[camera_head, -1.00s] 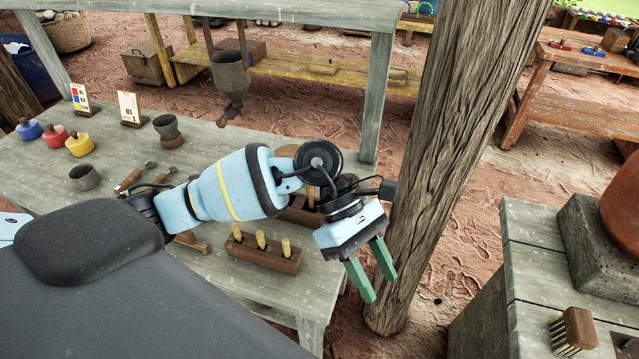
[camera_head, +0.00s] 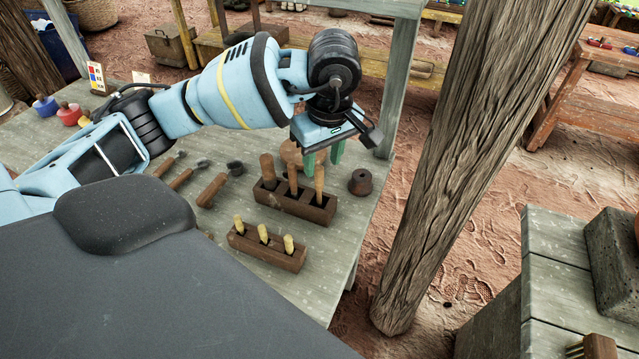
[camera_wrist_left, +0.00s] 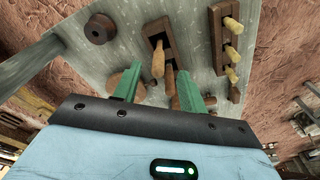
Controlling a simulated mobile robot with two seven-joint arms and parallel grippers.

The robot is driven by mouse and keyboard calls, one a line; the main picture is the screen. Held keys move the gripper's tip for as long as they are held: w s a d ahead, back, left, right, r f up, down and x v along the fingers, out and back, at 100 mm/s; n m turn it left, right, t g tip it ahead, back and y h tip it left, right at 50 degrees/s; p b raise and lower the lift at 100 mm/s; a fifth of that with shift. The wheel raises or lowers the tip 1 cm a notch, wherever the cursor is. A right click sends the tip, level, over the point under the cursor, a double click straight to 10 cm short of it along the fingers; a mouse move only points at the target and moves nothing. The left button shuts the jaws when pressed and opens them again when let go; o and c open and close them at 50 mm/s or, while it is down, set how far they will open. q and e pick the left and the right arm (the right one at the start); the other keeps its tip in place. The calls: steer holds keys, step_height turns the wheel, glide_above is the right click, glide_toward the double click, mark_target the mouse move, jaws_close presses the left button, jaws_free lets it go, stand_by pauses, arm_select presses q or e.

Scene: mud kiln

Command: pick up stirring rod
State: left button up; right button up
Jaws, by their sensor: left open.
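A dark wooden rack (camera_head: 322,214) on the grey table holds upright wooden rods (camera_head: 268,172); I cannot tell which is the stirring rod. In the left wrist view the rack (camera_wrist_left: 153,28) and a rod (camera_wrist_left: 158,60) show beyond the fingers. My left gripper (camera_head: 322,158), with green fingers, is open and empty, above and behind the rack in the head view. In the left wrist view the gripper (camera_wrist_left: 158,88) points down at the table with rod ends near its gap. My right gripper is not in view.
A smaller rack (camera_head: 262,252) with yellow-tipped sticks stands in front. A dark spool (camera_head: 360,182) sits right of the rods. Handled tools (camera_head: 212,190) lie left. A thick post (camera_head: 450,170) stands right of the table.

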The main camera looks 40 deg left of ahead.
mark_target(319, 166)
arm_select(q)
steer(key=shift+w+a+f, duration=0.1)
steer(key=shift+a+f, duration=0.15)
steer(key=shift+f, duration=0.5)
steer(key=shift+w+a+f, duration=0.1)
steer(key=shift+a+f, duration=0.1)
steer(key=shift+f, duration=0.5)
steer(key=shift+w+a+f, duration=0.1)
steer(key=shift+a+f, duration=0.15)
steer(key=shift+f, duration=1.15)
jaws_close()
steer(key=shift+r, duration=0.15)
